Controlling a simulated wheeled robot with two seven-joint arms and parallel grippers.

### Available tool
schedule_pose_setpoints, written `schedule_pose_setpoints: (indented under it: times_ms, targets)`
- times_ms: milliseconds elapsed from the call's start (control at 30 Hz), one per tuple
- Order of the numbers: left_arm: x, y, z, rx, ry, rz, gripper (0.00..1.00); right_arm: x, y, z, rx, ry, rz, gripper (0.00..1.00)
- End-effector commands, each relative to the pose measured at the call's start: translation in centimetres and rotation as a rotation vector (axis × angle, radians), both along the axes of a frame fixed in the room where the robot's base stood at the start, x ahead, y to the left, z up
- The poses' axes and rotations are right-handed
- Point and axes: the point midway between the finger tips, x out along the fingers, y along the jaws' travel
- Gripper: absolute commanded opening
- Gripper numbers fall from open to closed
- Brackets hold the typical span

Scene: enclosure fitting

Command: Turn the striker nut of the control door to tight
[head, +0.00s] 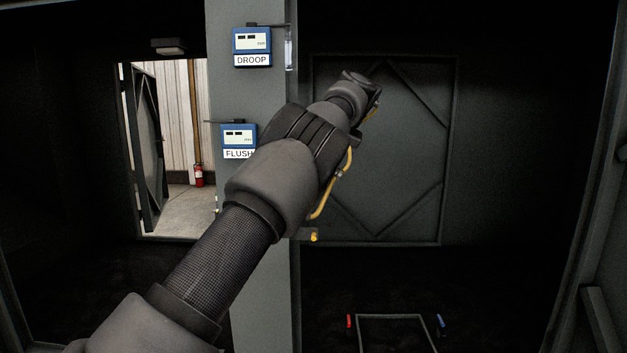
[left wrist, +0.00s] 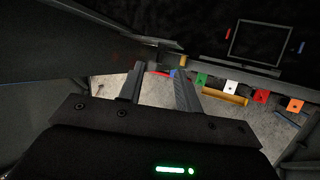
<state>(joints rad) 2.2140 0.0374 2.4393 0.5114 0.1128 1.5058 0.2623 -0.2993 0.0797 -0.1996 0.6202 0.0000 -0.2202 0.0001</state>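A small brass-yellow piece (head: 313,237), apparently the striker nut, sits on a dark bracket at the right edge of the grey post (head: 250,290). In the left wrist view a small brass piece (left wrist: 183,60) shows just beyond the right fingertip; I cannot tell whether they touch. The striker nut's turn position is too small to read. My right gripper is in neither view.
Blue gauges labelled DROOP (head: 252,42) and FLUSH (head: 238,138) are on the post.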

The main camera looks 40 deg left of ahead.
Motion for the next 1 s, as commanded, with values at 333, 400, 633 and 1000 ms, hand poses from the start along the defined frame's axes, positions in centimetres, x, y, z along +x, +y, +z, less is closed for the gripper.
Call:
schedule_pose_setpoints:
  times_ms: [333, 400, 633, 1000]
  targets:
    - [0.3, 3.0, -4.3, -0.001, 0.001, 0.0, 0.34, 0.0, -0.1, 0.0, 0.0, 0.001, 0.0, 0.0]
    - [0.3, 3.2, -4.8, 0.0, 0.0, 0.0, 0.34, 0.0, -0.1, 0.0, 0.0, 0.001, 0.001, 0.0]
    - [0.3, 3.5, -5.1, 0.001, -0.001, 0.0, 0.34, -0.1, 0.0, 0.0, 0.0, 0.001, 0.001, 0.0]
    - [0.3, 3.5, -5.1, 0.001, -0.001, 0.0, 0.02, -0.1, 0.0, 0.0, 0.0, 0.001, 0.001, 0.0]
